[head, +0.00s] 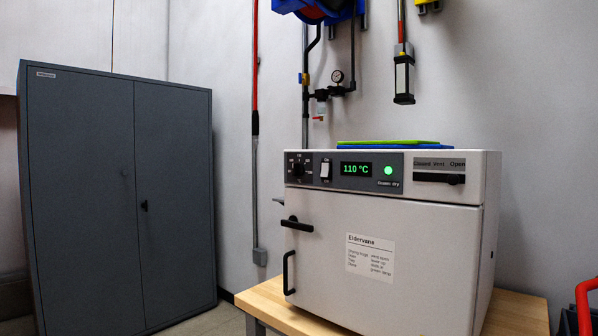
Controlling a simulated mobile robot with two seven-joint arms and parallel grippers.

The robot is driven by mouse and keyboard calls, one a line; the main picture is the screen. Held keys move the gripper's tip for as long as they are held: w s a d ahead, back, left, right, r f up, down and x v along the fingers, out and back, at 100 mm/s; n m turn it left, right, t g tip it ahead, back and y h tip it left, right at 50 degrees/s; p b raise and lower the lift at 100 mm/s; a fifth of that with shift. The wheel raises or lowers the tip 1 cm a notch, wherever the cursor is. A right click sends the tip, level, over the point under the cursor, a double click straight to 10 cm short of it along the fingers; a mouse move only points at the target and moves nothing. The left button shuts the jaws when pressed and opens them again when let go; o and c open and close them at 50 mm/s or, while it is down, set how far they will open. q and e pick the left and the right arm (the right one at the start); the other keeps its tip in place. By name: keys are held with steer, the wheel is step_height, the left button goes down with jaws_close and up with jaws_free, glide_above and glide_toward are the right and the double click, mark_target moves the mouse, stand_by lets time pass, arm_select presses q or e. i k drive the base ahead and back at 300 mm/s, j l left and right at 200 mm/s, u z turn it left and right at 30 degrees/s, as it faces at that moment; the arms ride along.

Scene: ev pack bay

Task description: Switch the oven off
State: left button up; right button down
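The oven (345,230) is a pale box standing on a wooden-topped bench. Its dark control panel (343,171) runs along the upper front. The panel has a black rotary knob (299,168) at the left and a white rocker switch (326,170) beside it. The display (356,169) reads 110 °C in green, and a round green lamp (388,170) is lit. The door is shut, with a black latch handle (297,224) and a black pull handle (289,272) at its left. Neither of my grippers shows.
A dark grey two-door cabinet (120,195) stands shut at the left. The bench top (270,302) is bare in front of the oven's left corner. Green and blue flat items (395,144) lie on the oven. A lamp (404,78) hangs above, and something red (586,305) stands at the lower right.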

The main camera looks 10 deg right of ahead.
mark_target(326, 167)
steer(key=i+j, duration=0.2)
steer(key=i, duration=0.2)
steer(key=i+j, duration=0.25)
steer(key=i, duration=0.2)
steer(key=i+j+u, duration=0.1)
steer(key=i, duration=0.3)
steer(key=j, duration=0.1)
